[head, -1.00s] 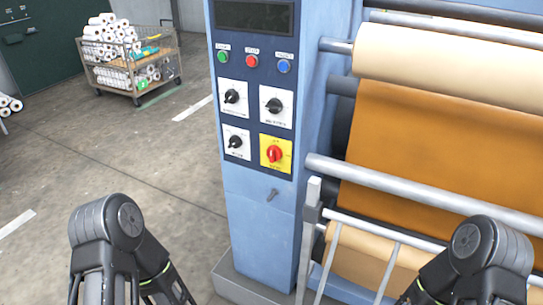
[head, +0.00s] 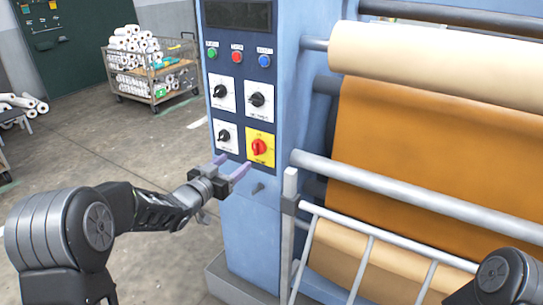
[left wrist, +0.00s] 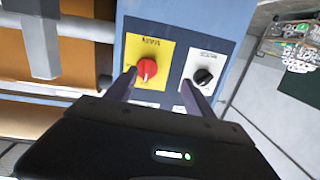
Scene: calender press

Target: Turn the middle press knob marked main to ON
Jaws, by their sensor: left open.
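A red knob (head: 259,147) sits on a yellow plate (head: 267,160) at the lower right of the blue press panel. Its handle looks about upright in the head view. It also shows in the left wrist view as a red knob (left wrist: 147,69). Black knobs on white plates are beside and above it, the lower left one (head: 223,135) closest. The labels are too small to read. My left gripper (head: 231,165) is open and empty, just below and left of the red knob. In the left wrist view its fingers (left wrist: 158,78) point at the panel. My right gripper is out of view.
Green (head: 212,54), red (head: 237,57) and blue (head: 264,60) buttons line the panel top. A bolt-like peg (head: 258,188) sticks out below the knobs. Rollers (head: 430,65) and a rail (head: 400,195) fill the right. A cart of rolls (head: 150,75) stands behind on open floor.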

